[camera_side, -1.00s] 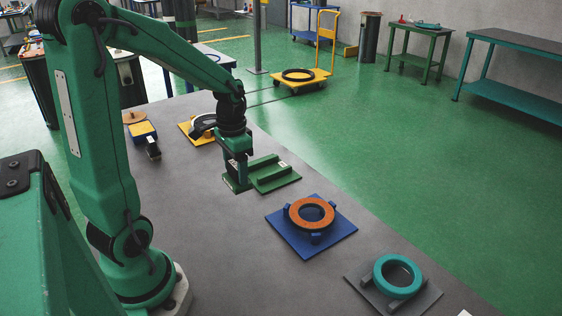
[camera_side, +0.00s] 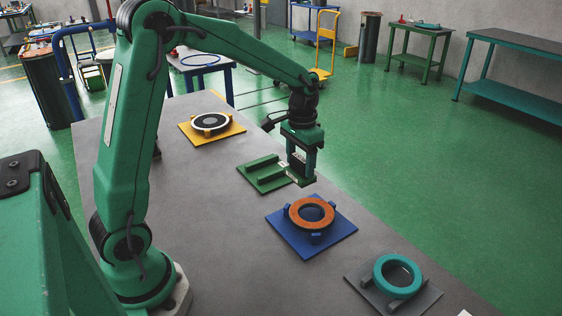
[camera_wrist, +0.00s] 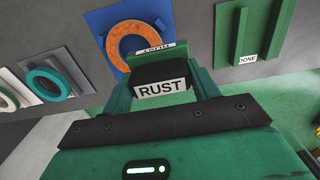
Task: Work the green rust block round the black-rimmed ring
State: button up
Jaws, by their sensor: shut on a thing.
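My gripper (camera_side: 303,172) is shut on the green rust block (camera_wrist: 150,56), which has a dark grip part and a white RUST label in the wrist view. The block (camera_side: 302,182) appears held above the table by the right edge of the green railed plate (camera_side: 262,181). The black-rimmed ring (camera_side: 211,121) lies on the yellow plate (camera_side: 190,136) at the back left, well away from my gripper; its dark and pale bands are small in the side view. The wrist view does not show that ring. The block's underside is hidden.
An orange-topped ring (camera_side: 297,215) sits in holders on the blue plate (camera_side: 335,239), close in front of my gripper. A teal ring (camera_side: 384,284) sits on the grey plate (camera_side: 433,294) at the front right. The green railed plate carries a DONE label (camera_wrist: 247,59). Grey tabletop (camera_side: 215,200) is clear at the middle left.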

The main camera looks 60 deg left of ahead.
jog(key=w+d, duration=0.5)
jog(key=d, duration=0.1)
jog(key=shift+d, duration=0.15)
jog(key=shift+f, duration=0.1)
